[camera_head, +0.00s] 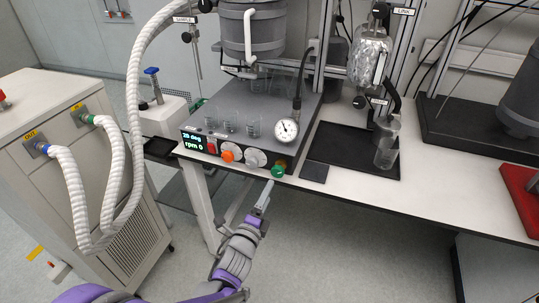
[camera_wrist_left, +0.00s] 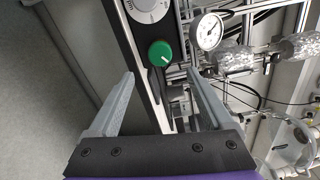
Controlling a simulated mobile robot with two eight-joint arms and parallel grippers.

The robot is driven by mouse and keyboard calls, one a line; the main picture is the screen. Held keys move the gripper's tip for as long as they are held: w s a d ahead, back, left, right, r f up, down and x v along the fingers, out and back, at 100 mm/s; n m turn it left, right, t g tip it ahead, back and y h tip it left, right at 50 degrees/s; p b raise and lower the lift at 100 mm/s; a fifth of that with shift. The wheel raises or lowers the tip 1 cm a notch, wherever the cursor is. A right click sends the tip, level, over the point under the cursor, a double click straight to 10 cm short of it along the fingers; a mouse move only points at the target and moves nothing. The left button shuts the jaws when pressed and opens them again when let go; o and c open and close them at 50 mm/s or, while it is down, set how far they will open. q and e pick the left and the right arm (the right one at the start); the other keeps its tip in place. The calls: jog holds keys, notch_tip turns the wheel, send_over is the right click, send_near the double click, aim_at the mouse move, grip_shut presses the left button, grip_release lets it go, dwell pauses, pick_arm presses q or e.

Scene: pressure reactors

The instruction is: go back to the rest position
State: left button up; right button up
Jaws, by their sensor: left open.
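My left gripper (camera_head: 265,195) is in front of the reactor unit's control panel (camera_head: 238,155), just below the green knob (camera_head: 278,171). In the left wrist view its two fingers (camera_wrist_left: 160,85) are spread apart with nothing held between them. The green knob also shows in the left wrist view (camera_wrist_left: 160,53), ahead of the gap between the fingertips. Whether a fingertip touches the panel cannot be told. My right gripper is not in either view.
A black tray (camera_head: 345,165) holds a glass vessel (camera_head: 385,152). A cabinet with white hoses (camera_head: 75,195) stands left. Floor in front is clear.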

pick_arm(q)
jog(key=s+a+r+n+g+y+p, duration=0.2)
jog(key=s+a+n+y, duration=0.15)
jog(key=a+n, duration=0.25)
jog(key=s+a+r+n+g+y+p, duration=0.2)
jog(key=s+a+n+g+p, duration=0.1)
jog(key=s+a+n, duration=0.3)
jog(key=s+a+n+g+p, duration=0.1)
jog(key=s+n+g, duration=0.2)
jog(key=s, duration=0.6)
jog(key=s+a+n+g+p, duration=0.1)
jog(key=s+n+g+p, duration=0.1)
jog(key=s+n, duration=0.6)
jog(key=shift+s+a+f+g+p, duration=0.35)
jog(key=shift+s+f+g, duration=0.1)
jog(key=shift+s+g, duration=0.4)
